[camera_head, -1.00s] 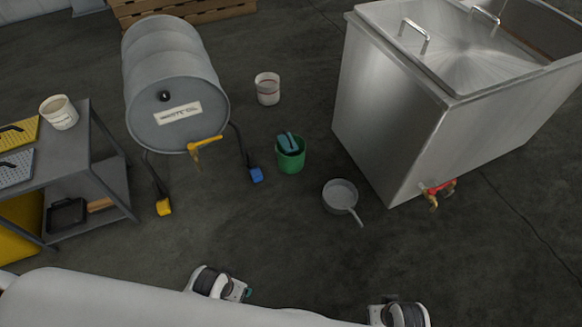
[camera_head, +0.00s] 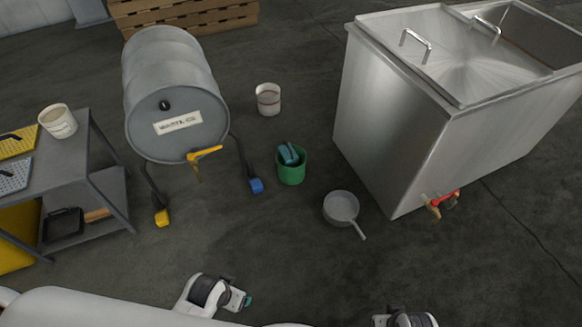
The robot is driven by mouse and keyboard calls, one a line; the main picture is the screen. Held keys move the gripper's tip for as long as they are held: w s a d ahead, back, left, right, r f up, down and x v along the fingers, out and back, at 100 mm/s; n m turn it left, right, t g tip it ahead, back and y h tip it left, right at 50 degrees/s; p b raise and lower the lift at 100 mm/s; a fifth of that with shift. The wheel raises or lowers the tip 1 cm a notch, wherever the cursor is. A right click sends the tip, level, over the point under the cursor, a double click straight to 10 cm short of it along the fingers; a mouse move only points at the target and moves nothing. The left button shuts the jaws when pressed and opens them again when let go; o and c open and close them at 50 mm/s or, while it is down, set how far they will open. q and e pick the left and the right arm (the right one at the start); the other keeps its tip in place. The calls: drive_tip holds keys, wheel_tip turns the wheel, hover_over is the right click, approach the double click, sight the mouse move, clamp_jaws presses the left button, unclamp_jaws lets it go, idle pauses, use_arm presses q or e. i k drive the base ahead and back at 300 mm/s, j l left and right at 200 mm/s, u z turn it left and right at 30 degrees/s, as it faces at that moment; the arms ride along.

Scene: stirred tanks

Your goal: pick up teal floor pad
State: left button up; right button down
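A teal piece (camera_head: 291,153) sticks up out of a green bucket (camera_head: 292,173) on the floor, left of the steel tank. It has a dark edge and leans over the rim. Its lower part is hidden inside the bucket, so I cannot tell its full shape or whether it is the floor pad. A small teal bit (camera_head: 248,301) also shows beside white and grey parts of mine at the bottom; I cannot tell what it is. I can make out no gripper fingers in the view.
A waste oil drum (camera_head: 176,95) lies on a stand with blue and yellow feet. A steel tank (camera_head: 390,130) stands right. A grey pan (camera_head: 341,207) and a white bucket (camera_head: 268,99) flank the green bucket. A workbench (camera_head: 75,155) stands left. The floor in front is clear.

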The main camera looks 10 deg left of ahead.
sight(289, 154)
drive_tip(key=i+j, duration=0.15)
drive_tip(key=i, duration=1)
